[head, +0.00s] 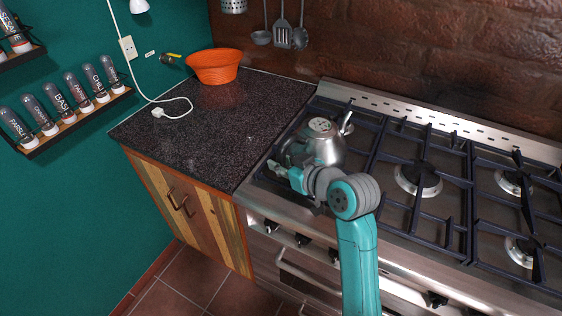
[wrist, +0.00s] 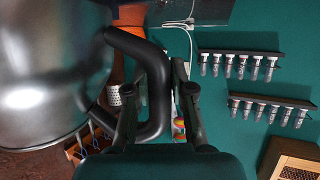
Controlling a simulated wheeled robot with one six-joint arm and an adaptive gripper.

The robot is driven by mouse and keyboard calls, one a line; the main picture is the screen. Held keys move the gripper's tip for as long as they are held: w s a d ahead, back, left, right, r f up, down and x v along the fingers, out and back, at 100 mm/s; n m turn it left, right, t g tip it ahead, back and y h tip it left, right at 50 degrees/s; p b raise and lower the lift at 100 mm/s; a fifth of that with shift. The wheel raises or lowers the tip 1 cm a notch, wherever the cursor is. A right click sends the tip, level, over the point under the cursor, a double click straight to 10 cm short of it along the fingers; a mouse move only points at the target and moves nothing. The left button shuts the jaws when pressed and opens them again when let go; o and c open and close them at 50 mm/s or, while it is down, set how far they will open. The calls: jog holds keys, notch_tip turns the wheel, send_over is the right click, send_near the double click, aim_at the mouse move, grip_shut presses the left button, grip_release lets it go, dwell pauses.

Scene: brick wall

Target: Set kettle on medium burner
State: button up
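The kettle (head: 323,148) is shiny metal with a spout to the right. It is upright over the left grate of the stove; I cannot tell whether it rests on the grate. In the wrist view the kettle body (wrist: 45,70) fills the left side, and its black handle (wrist: 158,85) reaches between my fingers. My gripper (head: 277,168) is at the kettle's left side. In the wrist view my gripper (wrist: 155,98) is open around the handle, with a gap on the handle's left. The burner under the kettle is hidden.
The stove's middle burner (head: 418,180) and right burners (head: 514,182) are bare. An orange bowl (head: 213,68) and a white cable (head: 172,112) are on the dark counter (head: 215,125) at left. Utensils (head: 282,32) hang behind. Spice racks (head: 75,120) are on the green wall.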

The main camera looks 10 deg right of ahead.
jog(key=o, duration=0.4)
jog(key=shift+r, duration=0.1)
jog(key=shift+f, duration=0.2)
jog(key=v, duration=1.2)
jog(key=shift+r, duration=0.15)
